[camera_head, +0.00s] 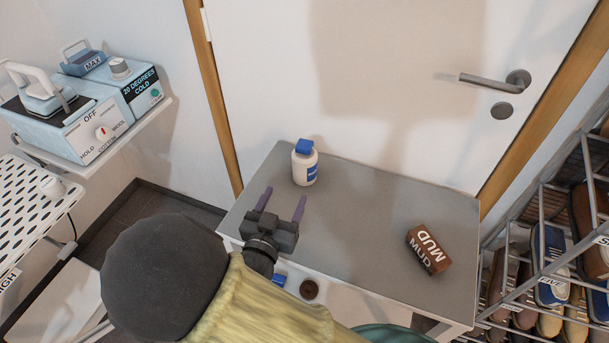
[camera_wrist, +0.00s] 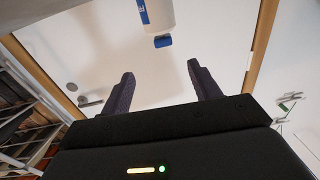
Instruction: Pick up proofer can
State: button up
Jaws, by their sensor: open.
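The proofer can (camera_head: 304,168) is a white can with a blue cap and a blue label. It stands upright near the back left edge of the grey tabletop (camera_head: 350,220). In the wrist view the can (camera_wrist: 158,14) shows upside down at the top edge, partly cut off, ahead of the fingers and roughly between them. My gripper (camera_head: 283,197) is open and empty, with two dark purple fingers pointing toward the back of the table. In the head view it is in front of the can and apart from it. The fingers also show in the wrist view (camera_wrist: 161,78).
A white door (camera_head: 400,80) stands behind the table. A shoe rack (camera_head: 550,250) is at the right, and a blue appliance (camera_head: 75,105) sits on a left shelf. The table's middle is clear.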

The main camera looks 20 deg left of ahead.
aim_at(302, 153)
jog(key=shift+r, duration=0.1)
jog(key=w, duration=1.2)
jog(key=shift+d+b, duration=0.1)
jog(key=shift+b, duration=0.2)
jog(key=shift+w, duration=0.15)
jog(key=shift+w+a, duration=0.15)
jog(key=shift+w, duration=1.2)
jog(key=shift+w+a, duration=0.15)
jog(key=shift+w, duration=1.15)
